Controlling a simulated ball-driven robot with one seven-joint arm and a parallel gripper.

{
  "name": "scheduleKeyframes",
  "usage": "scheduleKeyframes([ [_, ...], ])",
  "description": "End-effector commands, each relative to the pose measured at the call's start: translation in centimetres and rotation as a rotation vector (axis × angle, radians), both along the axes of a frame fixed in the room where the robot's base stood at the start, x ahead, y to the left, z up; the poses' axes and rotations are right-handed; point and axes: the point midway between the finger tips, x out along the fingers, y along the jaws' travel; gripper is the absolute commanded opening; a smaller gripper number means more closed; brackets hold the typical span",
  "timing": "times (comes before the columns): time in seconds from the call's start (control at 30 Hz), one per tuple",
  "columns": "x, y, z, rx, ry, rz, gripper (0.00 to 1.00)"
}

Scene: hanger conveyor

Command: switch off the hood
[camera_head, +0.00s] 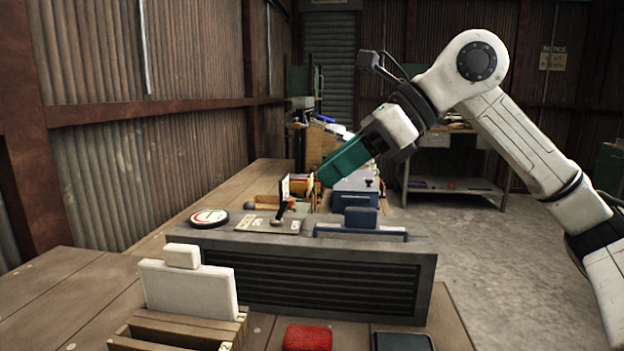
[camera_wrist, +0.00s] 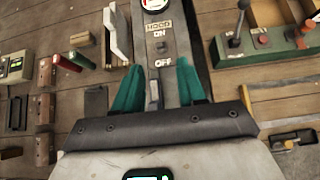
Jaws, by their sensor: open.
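The hood's panel, a pale plate (camera_head: 267,224) lettered HOOD, ON and OFF in the wrist view (camera_wrist: 160,30), lies on top of a long grey louvred unit (camera_head: 330,275). A small dark switch (camera_head: 279,214) stands on the plate; in the wrist view (camera_wrist: 160,47) it shows between ON and OFF. I cannot tell which way it is set. My gripper (camera_head: 325,178) is in the air above the unit, to the right of the switch. Its teal fingers (camera_wrist: 158,85) are open and empty, below the OFF lettering in the wrist view.
A round gauge (camera_head: 209,217) is left of the plate, and a blue block (camera_head: 360,218) is right of it. A white block (camera_head: 188,288) stands in front. A green box (camera_wrist: 265,45) with a lever and red knob is nearby. Open floor lies right.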

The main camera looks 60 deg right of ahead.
Motion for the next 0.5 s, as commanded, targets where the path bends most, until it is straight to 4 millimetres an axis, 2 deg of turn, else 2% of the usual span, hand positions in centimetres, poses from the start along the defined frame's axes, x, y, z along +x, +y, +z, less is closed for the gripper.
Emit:
scheduleKeyframes([
  [0.2, -1.8, -0.7, 1.6, -0.001, 0.0, -0.001, 0.4],
  [0.5, -2.1, -0.7, 1.8, 0.001, 0.0, 0.001, 0.4],
])
